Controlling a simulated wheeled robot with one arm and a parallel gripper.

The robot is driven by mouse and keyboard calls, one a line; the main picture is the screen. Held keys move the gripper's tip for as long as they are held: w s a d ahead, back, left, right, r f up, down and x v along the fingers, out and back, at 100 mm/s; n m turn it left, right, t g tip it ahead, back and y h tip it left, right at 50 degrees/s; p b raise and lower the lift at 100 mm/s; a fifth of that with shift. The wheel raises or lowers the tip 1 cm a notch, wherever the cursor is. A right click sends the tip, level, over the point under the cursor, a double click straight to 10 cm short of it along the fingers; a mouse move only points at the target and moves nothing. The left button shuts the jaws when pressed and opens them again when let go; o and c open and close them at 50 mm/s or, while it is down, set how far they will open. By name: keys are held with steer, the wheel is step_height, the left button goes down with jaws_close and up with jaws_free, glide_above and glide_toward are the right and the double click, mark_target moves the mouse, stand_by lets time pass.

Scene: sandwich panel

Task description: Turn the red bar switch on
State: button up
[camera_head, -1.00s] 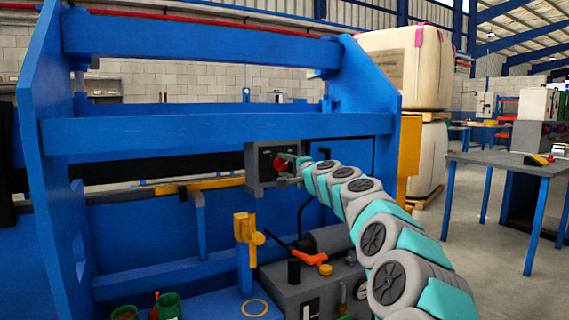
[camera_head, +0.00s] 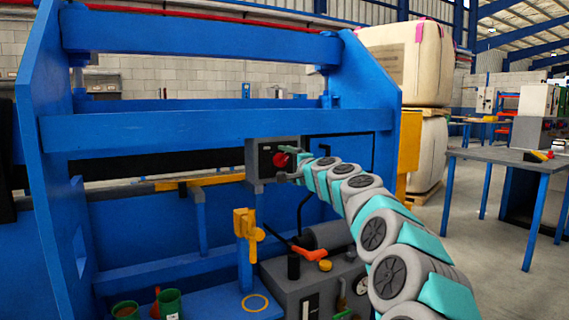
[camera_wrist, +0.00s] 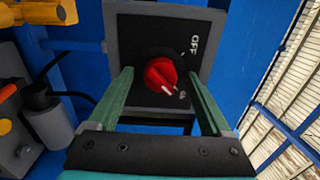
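The red bar switch (camera_wrist: 160,75) is a round red knob on the dark face of a grey control box (camera_wrist: 115,20). "OFF" is printed to its upper right in the wrist view. A white mark on the knob points to the lower right, toward small lettering I cannot read. In the head view the switch (camera_head: 281,159) is on the box under the blue crossbeam. My gripper (camera_wrist: 160,73) is open, with one green finger on each side of the knob in the wrist view. I cannot tell whether either finger touches it.
The blue press frame (camera_head: 215,130) surrounds the box, with a crossbeam just above. Below are a grey pump unit (camera_head: 310,285) with an orange-handled lever (camera_head: 310,252), and a yellow bracket (camera_head: 245,225). A table (camera_head: 500,158) stands at the right.

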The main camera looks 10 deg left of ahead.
steer(key=shift+s, duration=0.1)
steer(key=b+v, duration=0.1)
steer(key=v, duration=0.6)
steer(key=shift+s+d+b, duration=0.2)
steer(key=shift+b, duration=0.15)
stand_by(0.4)
steer(key=s+a+f+n+g, duration=0.2)
steer(key=s+f+n+g, duration=0.3)
steer(key=s, duration=0.7)
steer(key=s+a+f+n+g, duration=0.4)
steer(key=s+f, duration=0.4)
steer(key=s, duration=0.5)
steer(key=s+d+f+g+h, duration=0.2)
steer(key=s+d+f, duration=0.5)
steer(key=s, duration=0.4)
steer(key=s+d+f+n+g+h, duration=0.1)
steer(key=s+d+f+g+h, duration=0.2)
steer(key=s+d+f, duration=0.5)
steer(key=s+d+f+n+g+h, duration=0.1)
steer(key=s+d+f+h, duration=0.4)
steer(key=s, duration=0.9)
steer(key=d+f+g, duration=0.1)
steer(key=d+f, duration=0.2)
steer(key=d, duration=0.2)
steer(key=shift+s+d+g, duration=0.25)
steer(key=shift+g, duration=0.15)
